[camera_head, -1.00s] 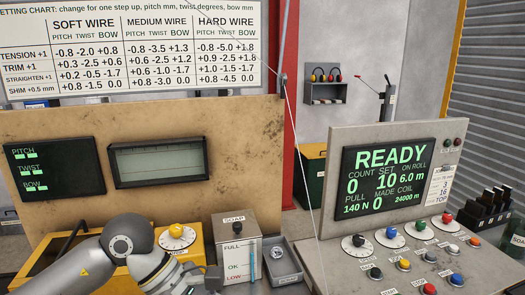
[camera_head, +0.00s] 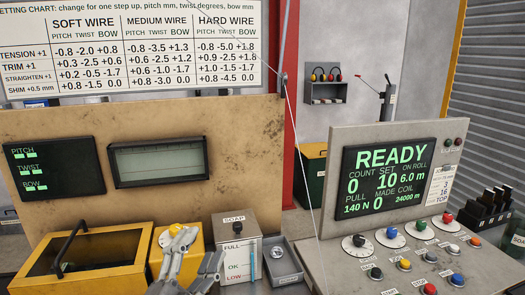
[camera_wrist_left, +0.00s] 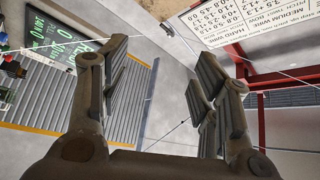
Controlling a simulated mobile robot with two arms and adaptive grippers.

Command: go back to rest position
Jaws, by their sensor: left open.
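My left gripper (camera_head: 196,262) shows at the bottom of the head view, in front of the yellow box with a dial and left of the soap box. Its fingers point upward and are spread apart. In the left wrist view the gripper (camera_wrist_left: 160,85) is open, with nothing between its fingers. My right gripper is not in either view.
A yellow lidded box (camera_head: 85,262) stands at the lower left. The soap box (camera_head: 237,250) and a small grey tray (camera_head: 283,262) stand right of the gripper. A control console (camera_head: 400,215) reading READY fills the right. A thin wire (camera_head: 299,150) runs down between.

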